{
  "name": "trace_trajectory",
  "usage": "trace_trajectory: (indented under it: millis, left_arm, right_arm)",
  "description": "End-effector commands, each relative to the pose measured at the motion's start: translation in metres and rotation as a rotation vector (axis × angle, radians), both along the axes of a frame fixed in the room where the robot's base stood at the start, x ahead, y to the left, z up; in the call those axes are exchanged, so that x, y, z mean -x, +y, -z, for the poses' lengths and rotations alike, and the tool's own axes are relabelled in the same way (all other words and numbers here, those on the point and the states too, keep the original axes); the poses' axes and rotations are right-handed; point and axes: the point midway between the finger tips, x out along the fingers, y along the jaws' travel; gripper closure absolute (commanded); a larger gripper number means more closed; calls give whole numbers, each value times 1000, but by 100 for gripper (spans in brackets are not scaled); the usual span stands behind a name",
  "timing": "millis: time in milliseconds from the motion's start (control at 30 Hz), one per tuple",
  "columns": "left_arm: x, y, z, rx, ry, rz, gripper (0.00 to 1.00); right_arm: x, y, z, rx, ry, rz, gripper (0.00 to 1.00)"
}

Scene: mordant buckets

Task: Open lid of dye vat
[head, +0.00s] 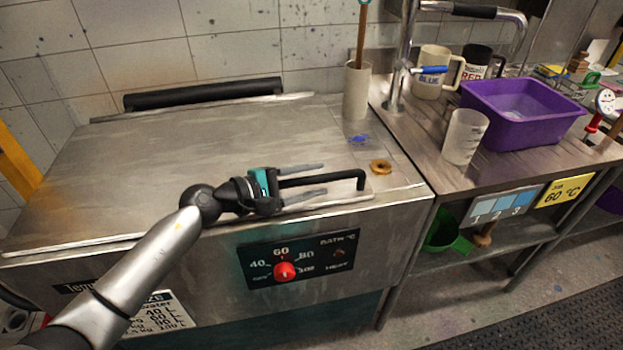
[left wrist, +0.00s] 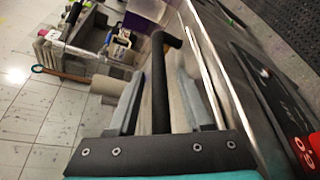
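The dye vat (head: 390,225) is a steel box with a flat steel lid (head: 230,135) lying shut on top. A black bar handle (head: 345,178) runs along the lid's front edge, with a bent right end. My left gripper (head: 322,179) is at the handle, its two fingers open on either side of the bar. In the left wrist view the handle (left wrist: 160,85) lies between the spread fingers, with gaps visible beside it. The handle's left part is hidden behind my gripper. My right gripper is not in view.
A black bar (head: 205,93) runs along the lid's back by the tiled wall. A beige cylinder (head: 356,90) holding a stick and a brass ring (head: 381,166) are at the vat's right. A bench with a purple tub (head: 520,115) and a beaker (head: 464,137) adjoins it.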

Motion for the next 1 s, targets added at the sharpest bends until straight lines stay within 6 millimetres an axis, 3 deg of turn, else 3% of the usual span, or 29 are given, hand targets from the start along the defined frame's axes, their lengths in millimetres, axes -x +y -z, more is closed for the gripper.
trace_trajectory:
  millis: [33,433,1000]
  left_arm:
    - [0,0,0,0,0,0,57]
    - [0,0,0,0,0,0,100]
    - [0,1,0,-1,0,-1,100]
  right_arm:
    - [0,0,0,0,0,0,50]
    - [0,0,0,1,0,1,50]
    - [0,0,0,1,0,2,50]
